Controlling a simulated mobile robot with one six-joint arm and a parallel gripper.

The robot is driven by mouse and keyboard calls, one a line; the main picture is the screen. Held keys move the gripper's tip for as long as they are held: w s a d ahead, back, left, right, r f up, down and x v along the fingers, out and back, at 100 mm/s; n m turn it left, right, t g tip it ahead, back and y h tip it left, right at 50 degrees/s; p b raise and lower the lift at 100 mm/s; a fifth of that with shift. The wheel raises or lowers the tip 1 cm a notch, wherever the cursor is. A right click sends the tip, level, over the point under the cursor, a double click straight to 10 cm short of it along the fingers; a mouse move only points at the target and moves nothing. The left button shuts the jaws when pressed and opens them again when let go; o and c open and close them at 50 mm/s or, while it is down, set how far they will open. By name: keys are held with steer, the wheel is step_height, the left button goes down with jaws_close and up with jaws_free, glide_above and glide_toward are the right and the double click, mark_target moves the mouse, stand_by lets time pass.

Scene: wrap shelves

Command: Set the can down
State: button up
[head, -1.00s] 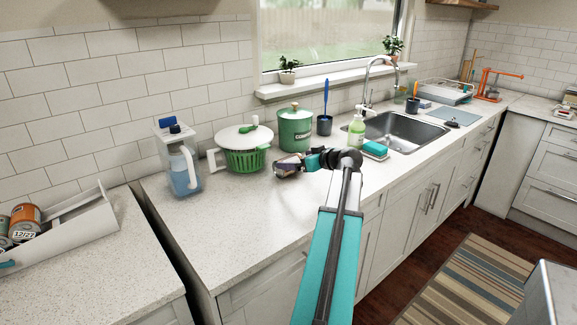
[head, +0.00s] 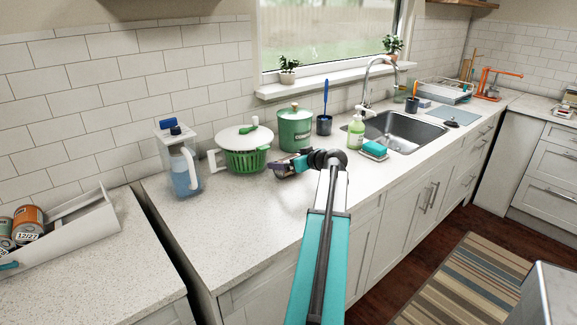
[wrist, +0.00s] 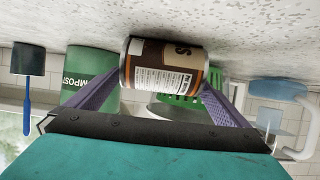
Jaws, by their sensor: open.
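The can (wrist: 165,65), with a brown and white printed label, shows in the wrist view, which is upside down. In the head view my gripper (head: 287,169) is low over the counter, in front of the green compost bin (head: 295,130). It and my arm mostly hide the can there.
A green colander with a white lid (head: 243,148) and a clear pitcher (head: 183,170) stand left of my gripper. A soap bottle (head: 356,133) and a teal sponge (head: 375,149) are to the right, before the sink (head: 405,133).

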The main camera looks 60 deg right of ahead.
mark_target(289, 157)
stand_by(0.5)
steer(key=c, duration=1.5)
steer(key=shift+r, duration=0.2)
steer(key=shift+r+b, duration=0.45)
steer(key=shift+r, duration=0.9)
steer(key=shift+s+a+r, duration=0.15)
steer(key=shift+r, duration=0.1)
steer(key=shift+s+a+r+b, duration=0.25)
steer(key=shift+s+a+b, duration=0.15)
steer(key=shift+s+a, duration=1.45)
steer(key=shift+s+a+r+b, duration=0.35)
steer(key=shift+s+a, duration=0.85)
steer(key=shift+a, duration=1.2)
steer(key=shift+s+a+r+b, duration=0.15)
steer(key=shift+s+a+b, duration=0.35)
steer(key=shift+s+a, duration=1.35)
steer(key=shift+w+a, duration=0.2)
steer(key=shift+w, duration=0.1)
